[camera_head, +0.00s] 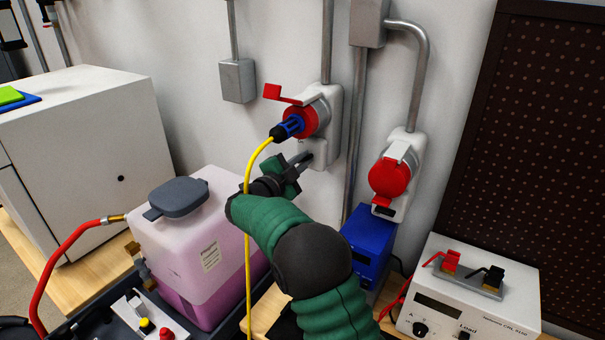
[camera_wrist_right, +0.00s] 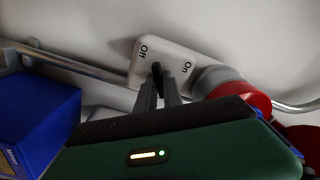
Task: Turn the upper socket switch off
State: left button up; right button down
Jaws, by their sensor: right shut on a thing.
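The upper socket (camera_head: 331,100) is a pale housing on the wall with its red lid raised. A blue-and-black plug (camera_head: 288,127) with a yellow cable sits in it. Its switch plate (camera_wrist_right: 175,48), marked Off and On, shows in the right wrist view, with a black switch lever (camera_wrist_right: 157,72) between the fingertips. My right gripper (camera_head: 304,161) is at this plate below the plug, shut on the lever; the fingers also show in the right wrist view (camera_wrist_right: 159,92). The lever's exact tilt is hard to tell. My left gripper is not in view.
A lower socket (camera_head: 390,176) with a closed red cover is to the right. The yellow cable (camera_head: 247,220) hangs close to my right wrist. A pink-liquid tank (camera_head: 200,240), blue box (camera_head: 368,245) and white power unit (camera_head: 470,290) stand below.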

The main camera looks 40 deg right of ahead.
jog(key=shift+s+a+f+m+b, duration=0.1)
jog(key=shift+f+m+b, duration=0.1)
jog(key=shift+m+b, duration=0.95)
jog(key=shift+w+d+f+m+b, duration=0.1)
jog(key=shift+f+m+b, duration=0.05)
jog(key=shift+m+b, duration=1.05)
jog(key=shift+s+a+f+m+b, duration=0.1)
jog(key=shift+f+m+b, duration=0.1)
jog(key=shift+m+b, duration=0.95)
jog(key=c, duration=1.6)
grip_release()
jog(key=shift+r, duration=0.1)
jog(key=shift+o, duration=0.6)
jog(key=shift+r, duration=0.2)
jog(key=b+v, duration=0.1)
jog(key=v, duration=1.6)
jog(key=shift+b, duration=0.3)
